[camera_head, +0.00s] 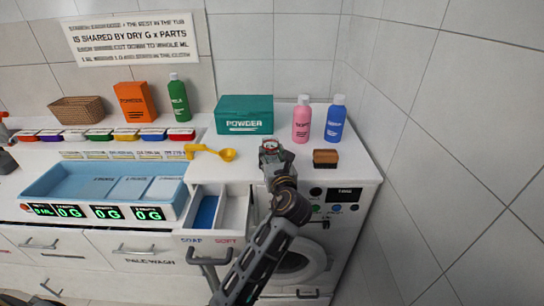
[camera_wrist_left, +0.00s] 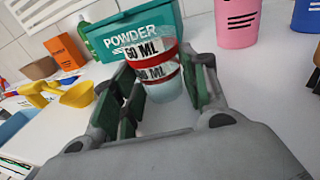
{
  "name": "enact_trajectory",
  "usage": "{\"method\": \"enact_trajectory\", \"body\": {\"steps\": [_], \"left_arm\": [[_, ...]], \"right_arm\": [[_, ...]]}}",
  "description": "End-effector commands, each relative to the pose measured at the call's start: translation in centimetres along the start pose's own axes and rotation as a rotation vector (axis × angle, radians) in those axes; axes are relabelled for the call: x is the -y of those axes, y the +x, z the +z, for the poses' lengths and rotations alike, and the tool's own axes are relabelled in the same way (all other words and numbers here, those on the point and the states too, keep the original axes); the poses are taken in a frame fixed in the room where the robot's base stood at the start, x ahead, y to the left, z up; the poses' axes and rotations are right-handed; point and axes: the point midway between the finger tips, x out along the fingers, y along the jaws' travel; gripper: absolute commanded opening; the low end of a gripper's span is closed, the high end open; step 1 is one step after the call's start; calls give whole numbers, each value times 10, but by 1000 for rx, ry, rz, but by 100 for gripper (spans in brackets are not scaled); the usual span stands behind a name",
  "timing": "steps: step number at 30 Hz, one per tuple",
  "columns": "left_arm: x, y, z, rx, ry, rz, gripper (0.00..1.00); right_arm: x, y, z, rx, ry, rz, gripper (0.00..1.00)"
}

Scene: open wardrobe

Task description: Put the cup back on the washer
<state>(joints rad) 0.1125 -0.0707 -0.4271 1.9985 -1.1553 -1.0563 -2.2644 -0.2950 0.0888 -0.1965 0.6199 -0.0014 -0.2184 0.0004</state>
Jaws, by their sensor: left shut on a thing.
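My left gripper (camera_head: 272,154) is over the white top of the washer (camera_head: 345,168), in front of the teal powder box (camera_head: 244,115). It is shut on the cup (camera_head: 269,145), which is mostly hidden by the gripper in the head view. In the left wrist view the cup (camera_wrist_left: 160,68) is clear, with red bands and a "50 ML" label, and stands between the green finger pads (camera_wrist_left: 158,90). It looks roughly upright. I cannot tell whether its base touches the washer top.
Pink (camera_head: 302,120) and blue (camera_head: 336,120) bottles and a brown brush (camera_head: 325,158) stand right of the gripper. A yellow scoop (camera_head: 212,152) lies left. An open drawer (camera_head: 214,212) sticks out below. A blue tray (camera_head: 105,185) is further left; a tiled wall bounds the right.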

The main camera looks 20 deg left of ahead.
Motion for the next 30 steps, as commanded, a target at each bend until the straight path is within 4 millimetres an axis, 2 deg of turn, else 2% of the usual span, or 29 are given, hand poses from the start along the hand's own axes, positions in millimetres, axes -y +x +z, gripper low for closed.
{"method": "enact_trajectory", "body": {"steps": [7, 8, 13, 26, 30], "left_arm": [[0, 0, -2, 0, 0, 0, 18], [0, 0, -2, 0, 0, 0, 45], [0, 0, -2, 0, -1, 0, 65], [0, 0, 0, 0, -1, 0, 65], [0, -7, 0, -1, 0, 0, 65]], "right_arm": [[-4, -2, 0, 1, -2, 4, 0], [-5, -2, 1, 1, -2, 5, 0], [-6, -1, 1, 1, -3, 6, 0], [-5, 0, 1, 2, -2, 5, 0], [-4, 0, 1, 1, -2, 4, 0]]}}
